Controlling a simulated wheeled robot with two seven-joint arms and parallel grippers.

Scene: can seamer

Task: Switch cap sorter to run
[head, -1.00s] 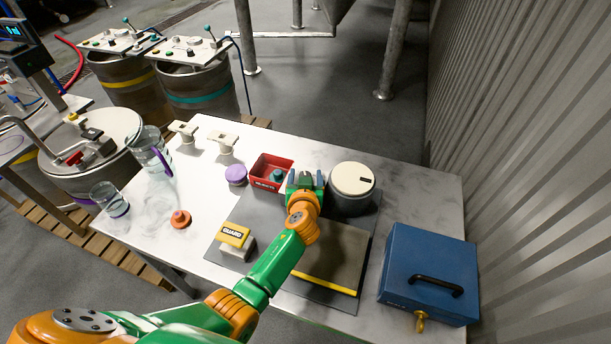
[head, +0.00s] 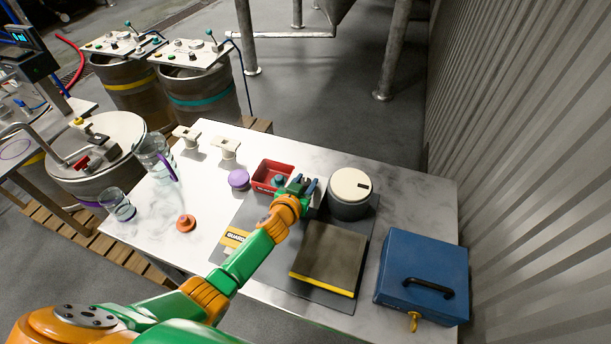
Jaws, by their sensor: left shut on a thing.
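My left gripper (head: 302,184) is at the right end of the red bin (head: 262,186), left of the round grey canister with a cream lid (head: 351,185). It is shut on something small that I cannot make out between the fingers. A teal-topped piece (head: 278,180) shows in the red bin close to the fingers. Behind the table, two steel drums carry white control panels (head: 194,53) with levers and buttons. I cannot tell which thing is the cap sorter. My right gripper is not in view.
A grey block with a yellow edge (head: 328,258) lies on the dark mat. My arm partly covers the guard block (head: 234,238). A blue case (head: 424,273) stands at right. Glass jugs (head: 116,205), a purple cap (head: 239,179) and an orange knob (head: 186,223) are at left.

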